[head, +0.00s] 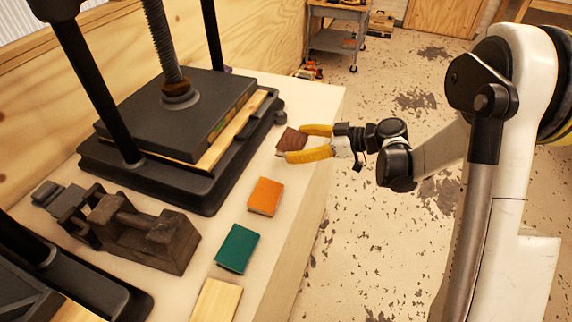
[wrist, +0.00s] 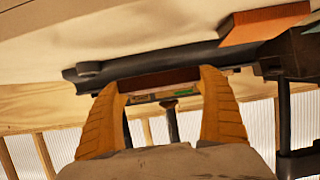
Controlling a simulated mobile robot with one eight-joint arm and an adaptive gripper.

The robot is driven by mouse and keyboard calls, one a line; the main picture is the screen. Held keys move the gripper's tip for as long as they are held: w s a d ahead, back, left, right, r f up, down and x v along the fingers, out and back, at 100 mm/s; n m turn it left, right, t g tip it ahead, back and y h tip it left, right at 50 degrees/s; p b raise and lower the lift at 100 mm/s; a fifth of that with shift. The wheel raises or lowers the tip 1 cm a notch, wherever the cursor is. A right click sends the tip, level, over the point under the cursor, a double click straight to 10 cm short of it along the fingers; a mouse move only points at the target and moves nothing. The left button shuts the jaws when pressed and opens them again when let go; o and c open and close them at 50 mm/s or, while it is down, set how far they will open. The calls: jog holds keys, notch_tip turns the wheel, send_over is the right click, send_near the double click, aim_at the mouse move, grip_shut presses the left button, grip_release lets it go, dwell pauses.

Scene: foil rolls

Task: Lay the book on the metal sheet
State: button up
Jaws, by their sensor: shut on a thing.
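A brown book (head: 291,140) is between the two yellow fingers of my gripper (head: 306,144) at the bench's right edge in the head view. The wrist view shows my gripper (wrist: 160,90) with its fingertips at both ends of the dark brown book (wrist: 158,80), so it is shut on it. Whether the book touches the bench top is not clear. An orange book (head: 265,196) and a green book (head: 237,248) lie flat and apart on the bench, nearer the camera. I cannot pick out a metal sheet for sure in either view.
A black screw press (head: 160,172) stands left of my gripper, with a pale board in it. A dark metal vise-like tool (head: 150,235) and part of another press (head: 95,285) are nearer. A pale wood board (head: 215,302) lies at the front. Bare bench top (head: 312,105) shows behind my gripper.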

aim_at(289, 147)
jog(key=shift+w+a+f+b, duration=0.1)
jog(key=shift+a+f+b, duration=0.1)
jog(key=shift+a+f, duration=0.35)
jog(key=shift+w+a+f+b, duration=0.15)
jog(key=shift+a+f, duration=0.15)
jog(key=shift+a, duration=0.4)
jog(key=shift+s+f+b, duration=0.1)
jog(key=shift+f+b, duration=0.85)
jog(key=shift+f, duration=0.9)
jog(key=shift+f, duration=0.1)
jog(key=shift+f, duration=0.15)
jog(key=o, duration=1)
